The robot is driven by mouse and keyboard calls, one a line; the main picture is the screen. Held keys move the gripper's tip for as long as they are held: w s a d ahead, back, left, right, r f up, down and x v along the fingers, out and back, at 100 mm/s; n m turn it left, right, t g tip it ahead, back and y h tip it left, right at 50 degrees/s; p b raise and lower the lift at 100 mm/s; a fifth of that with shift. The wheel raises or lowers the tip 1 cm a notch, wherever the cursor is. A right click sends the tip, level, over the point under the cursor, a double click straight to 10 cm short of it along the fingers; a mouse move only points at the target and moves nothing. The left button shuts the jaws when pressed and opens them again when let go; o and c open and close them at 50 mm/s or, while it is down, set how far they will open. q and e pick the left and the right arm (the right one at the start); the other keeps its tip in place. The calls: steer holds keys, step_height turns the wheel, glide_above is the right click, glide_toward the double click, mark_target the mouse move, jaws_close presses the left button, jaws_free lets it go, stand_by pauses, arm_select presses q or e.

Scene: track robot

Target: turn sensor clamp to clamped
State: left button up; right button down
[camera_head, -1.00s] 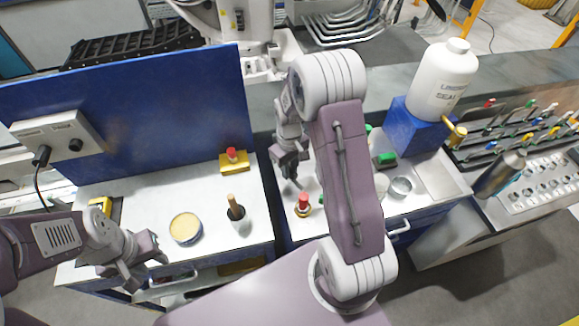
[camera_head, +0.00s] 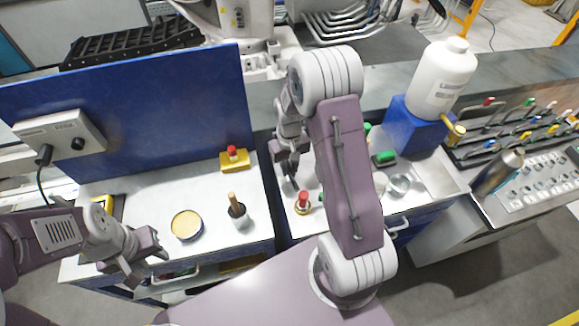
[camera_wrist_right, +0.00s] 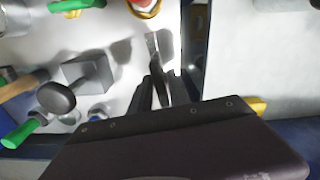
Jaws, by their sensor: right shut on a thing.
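My right gripper (camera_head: 291,174) hangs over the white bench top just right of the gap between the two benches. In the right wrist view its dark fingers (camera_wrist_right: 157,90) are shut on a thin grey piece (camera_wrist_right: 152,42), which looks like the lever of the sensor clamp. The fingers and wrist hide most of that part, so I cannot tell its exact setting. My left gripper (camera_head: 150,256) is open and empty at the front of the left bench.
A red knob on a yellow base (camera_head: 303,203) stands close in front of my right gripper. A grey block with a black knob (camera_wrist_right: 88,80) is nearby. The left bench holds a yellow tin (camera_head: 186,225), a brush cup (camera_head: 239,215) and a red button on a yellow box (camera_head: 233,160).

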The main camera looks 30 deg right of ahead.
steer(key=shift+w+r, duration=0.1)
steer(key=shift+w, duration=0.05)
steer(key=c, duration=1.5)
jaws_free()
steer(key=shift+o, duration=1.3)
step_height(320, 180, up, 9)
steer(key=shift+b, duration=0.3)
